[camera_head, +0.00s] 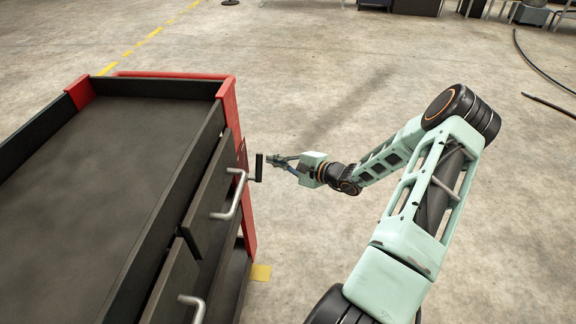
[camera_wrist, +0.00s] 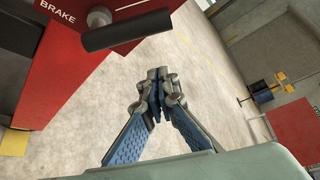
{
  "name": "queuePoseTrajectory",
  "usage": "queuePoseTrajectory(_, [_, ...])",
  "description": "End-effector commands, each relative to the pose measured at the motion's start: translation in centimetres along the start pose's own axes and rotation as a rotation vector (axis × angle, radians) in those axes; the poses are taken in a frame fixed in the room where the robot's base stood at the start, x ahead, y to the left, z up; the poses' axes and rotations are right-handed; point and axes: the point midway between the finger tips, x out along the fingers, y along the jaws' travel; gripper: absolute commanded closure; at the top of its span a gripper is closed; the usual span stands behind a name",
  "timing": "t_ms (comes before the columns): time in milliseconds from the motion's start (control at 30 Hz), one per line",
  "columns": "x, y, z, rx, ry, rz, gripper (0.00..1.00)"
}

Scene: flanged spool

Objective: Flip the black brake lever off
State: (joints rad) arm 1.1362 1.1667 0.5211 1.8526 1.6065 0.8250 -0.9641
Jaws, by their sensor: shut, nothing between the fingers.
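The black brake lever (camera_wrist: 128,29) shows at the top of the wrist view, sticking out to the right from a grey pivot on a red panel (camera_wrist: 80,65) marked BRAKE. In the head view the lever (camera_head: 259,167) stands upright at the cart's right corner post. My gripper (camera_wrist: 157,85) is shut and empty, its blue-padded fingers meeting at the tips. In the wrist view the fingertips lie below the lever with a visible gap. In the head view my gripper (camera_head: 271,160) is just right of the lever; whether they touch there I cannot tell.
The cart (camera_head: 110,130) has a dark top tray, red corner posts and drawers with metal handles (camera_head: 232,196). The lever is close to one handle. A yellow floor patch (camera_head: 261,272) lies by the cart. The concrete floor to the right is open.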

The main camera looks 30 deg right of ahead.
Motion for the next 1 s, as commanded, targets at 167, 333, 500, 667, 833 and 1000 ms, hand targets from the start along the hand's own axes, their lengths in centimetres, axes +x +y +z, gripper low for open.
queuePoseTrajectory(167, [-0.4,0.0,2.0,0.0,0.001,0.0,1.0])
queuePoseTrajectory(333, [-0.8,-0.1,3.4,-0.001,0.001,-0.001,1.0])
queuePoseTrajectory(500, [-1.0,0.0,3.8,0.0,0.001,0.0,1.0])
queuePoseTrajectory(667, [-1.0,0.0,3.8,0.0,0.001,0.0,1.0])
queuePoseTrajectory(833, [-1.0,0.0,3.8,-0.002,0.001,-0.001,1.0])
queuePoseTrajectory(1000, [-1.0,0.1,3.8,-0.026,0.0,-0.014,1.0])
